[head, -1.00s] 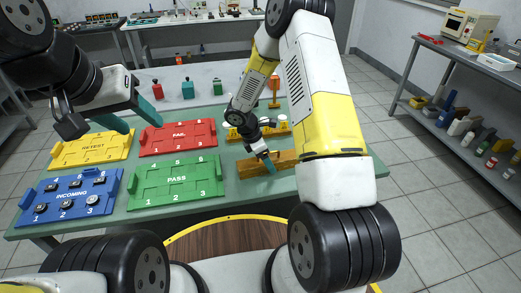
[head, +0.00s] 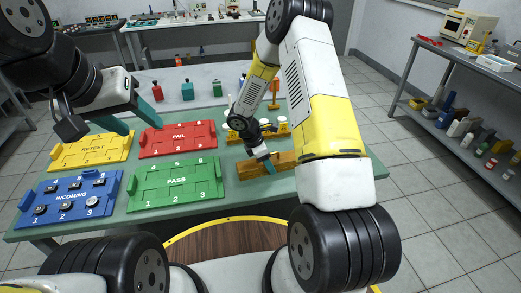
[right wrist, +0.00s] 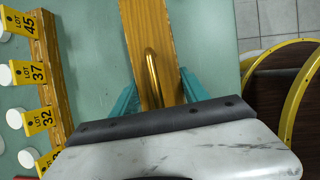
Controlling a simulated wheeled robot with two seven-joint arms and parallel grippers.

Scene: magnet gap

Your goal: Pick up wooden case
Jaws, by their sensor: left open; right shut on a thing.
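The wooden case (head: 250,170) is a long brown block lying at the front right of the green table. My right gripper (head: 269,165) is shut on it from above. In the right wrist view, the wooden case (right wrist: 145,35) runs between the two teal fingers (right wrist: 160,97), with a brass handle (right wrist: 153,72) on its top face. Its near end is hidden by my gripper body. I cannot tell whether it is clear of the table. My left gripper (head: 132,117) is open and empty above the yellow and red trays.
A yellow RETEST tray (head: 85,152), red PAIL-or-FAIL-marked tray (head: 178,138), green PASS tray (head: 176,182) and blue INCOMING tray (head: 70,198) fill the table's left. A wooden rack with yellow lot tags (right wrist: 48,70) stands behind the case. Bare table lies between.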

